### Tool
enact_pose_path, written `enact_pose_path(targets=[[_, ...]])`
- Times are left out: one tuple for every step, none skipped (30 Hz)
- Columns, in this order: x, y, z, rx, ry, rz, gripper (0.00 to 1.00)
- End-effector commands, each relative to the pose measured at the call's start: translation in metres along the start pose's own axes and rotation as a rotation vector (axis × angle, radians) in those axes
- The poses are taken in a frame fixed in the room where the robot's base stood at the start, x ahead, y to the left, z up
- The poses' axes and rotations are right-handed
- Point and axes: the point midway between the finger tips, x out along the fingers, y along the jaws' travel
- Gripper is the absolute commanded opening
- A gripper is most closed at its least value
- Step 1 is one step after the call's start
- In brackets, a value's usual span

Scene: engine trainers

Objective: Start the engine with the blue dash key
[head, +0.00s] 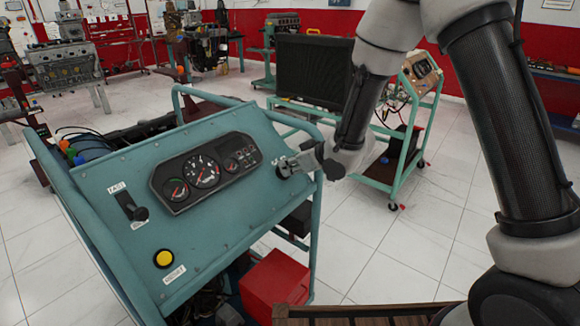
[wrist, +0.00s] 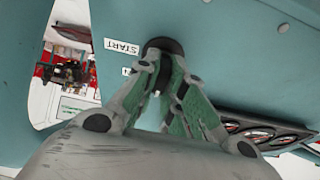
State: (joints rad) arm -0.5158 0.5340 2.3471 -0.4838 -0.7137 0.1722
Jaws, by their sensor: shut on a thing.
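The blue dash panel (head: 215,225) fills the middle of the head view, sloping. My gripper (head: 284,168) reaches in from the right to the panel's right edge. In the wrist view my gripper (wrist: 166,75) has its green-padded fingers closed in around the key at a black round ignition switch (wrist: 162,45). The key itself is mostly hidden between the fingers. A white START label (wrist: 122,47) is beside the switch. Another small label below it is partly covered by a finger. In the head view my gripper hides the switch.
The panel carries a gauge cluster (head: 205,172), a black lever (head: 131,207) and a yellow button (head: 163,258). A red box (head: 274,284) sits below the panel. A green trainer stand (head: 385,178) stands behind my arm. Tiled floor is open at the right.

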Motion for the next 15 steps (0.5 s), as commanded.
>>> enact_pose_path(targets=[[0.0015, -0.0006, 0.0002, -0.013, -0.001, -0.005, 0.0], [0.0015, -0.0007, 0.0002, -0.02, -0.001, -0.007, 0.0], [0.0015, -0.0009, 0.0001, -0.029, -0.001, -0.009, 0.0], [0.0015, -0.0009, 0.0001, -0.034, -0.001, -0.01, 0.0], [0.0015, -0.001, 0.0001, -0.038, -0.001, -0.011, 0.0], [0.0016, -0.001, 0.0, -0.042, -0.001, -0.012, 0.0], [0.0016, -0.0011, 0.0, -0.044, -0.001, -0.012, 0.0], [0.0016, -0.0011, 0.0, -0.046, 0.0, -0.013, 0.0], [0.0016, -0.0011, -0.0001, -0.047, 0.0, -0.013, 0.0], [0.0016, -0.0011, -0.0001, -0.048, 0.0, -0.013, 0.0], [0.0016, -0.0012, -0.0001, -0.048, 0.0, -0.013, 0.0], [0.0016, -0.0012, -0.0001, -0.049, 0.0, -0.013, 0.0], [0.0016, -0.0012, -0.0002, -0.049, 0.0, -0.013, 0.0], [0.0016, -0.0012, -0.0002, -0.048, 0.0, -0.013, 0.0], [0.0016, -0.0012, -0.0002, -0.048, 0.0, -0.013, 0.0]])
